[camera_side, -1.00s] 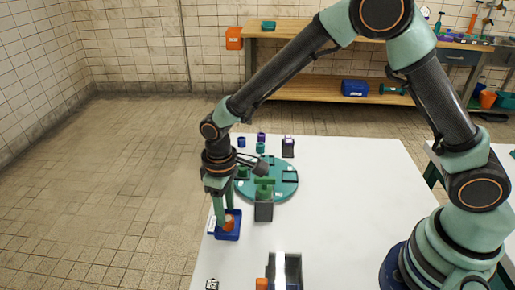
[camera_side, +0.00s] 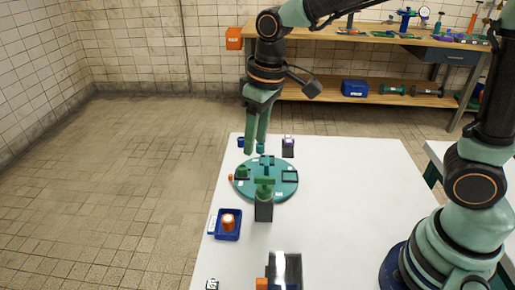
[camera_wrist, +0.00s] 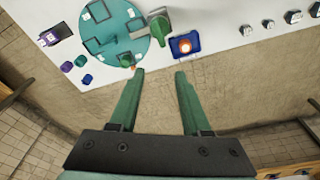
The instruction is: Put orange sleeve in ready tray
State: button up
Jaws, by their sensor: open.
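The orange sleeve (camera_side: 229,221) stands in a small blue tray (camera_side: 236,237) near the left edge of the white table. They also show in the wrist view, the sleeve (camera_wrist: 185,45) inside the tray (camera_wrist: 196,38). A white label lies at the tray's left side; its writing is too small to read. My gripper (camera_side: 255,150) is open and empty. It is raised near the far left of the table, well apart from the tray. In the wrist view, its two green fingers (camera_wrist: 158,75) are spread with nothing between them.
A round teal plate (camera_side: 283,191) with dark outlined areas and a green piece lies on the table. A green-topped dark block (camera_side: 264,211) stands at its front edge. A purple block (camera_side: 288,147) stands behind. The table's right half is clear.

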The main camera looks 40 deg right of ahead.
jog(key=s+d+r+m+t, duration=0.3)
jog(key=s+d, duration=0.5)
jog(key=d, duration=0.4)
jog(key=shift+s+r+m+t+h, duration=0.3)
jog(key=shift+s+r+m+t, duration=0.15)
jog(key=shift+r, duration=0.25)
